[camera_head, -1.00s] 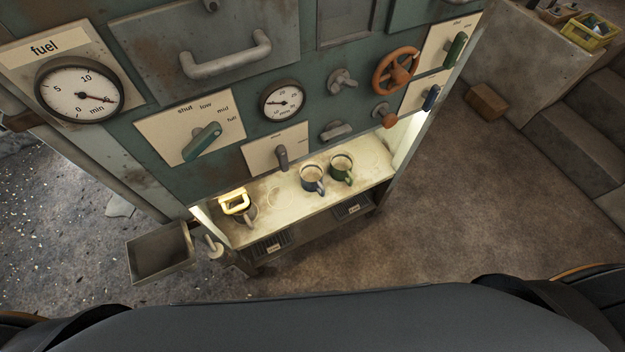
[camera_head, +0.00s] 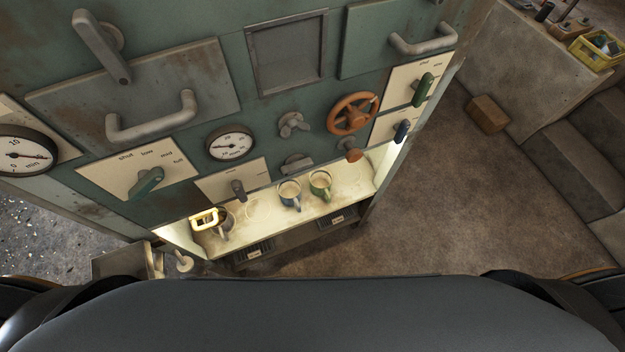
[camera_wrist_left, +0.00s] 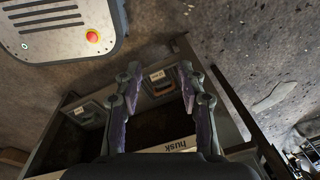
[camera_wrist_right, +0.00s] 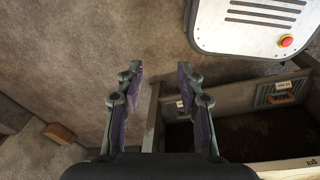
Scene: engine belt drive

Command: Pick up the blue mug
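The blue mug (camera_head: 290,194) stands upright on the lit shelf below the teal panel, in the head view. A green mug (camera_head: 320,185) stands just right of it. A third, darker mug (camera_head: 222,226) stands at the shelf's left end, partly behind a glowing yellow frame. Neither gripper shows in the head view. My left gripper (camera_wrist_left: 158,82) is open and empty in the left wrist view, with drawers or bins beyond it. My right gripper (camera_wrist_right: 158,82) is open and empty in the right wrist view, over brown floor. No mug shows in either wrist view.
The lit shelf (camera_head: 262,228) sits recessed under the panel with its dials, levers and an orange handwheel (camera_head: 352,113). A yellow lamp-like frame (camera_head: 206,218) is at its left. A brown box (camera_head: 487,114) lies on the floor at right. Open floor lies right of the shelf.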

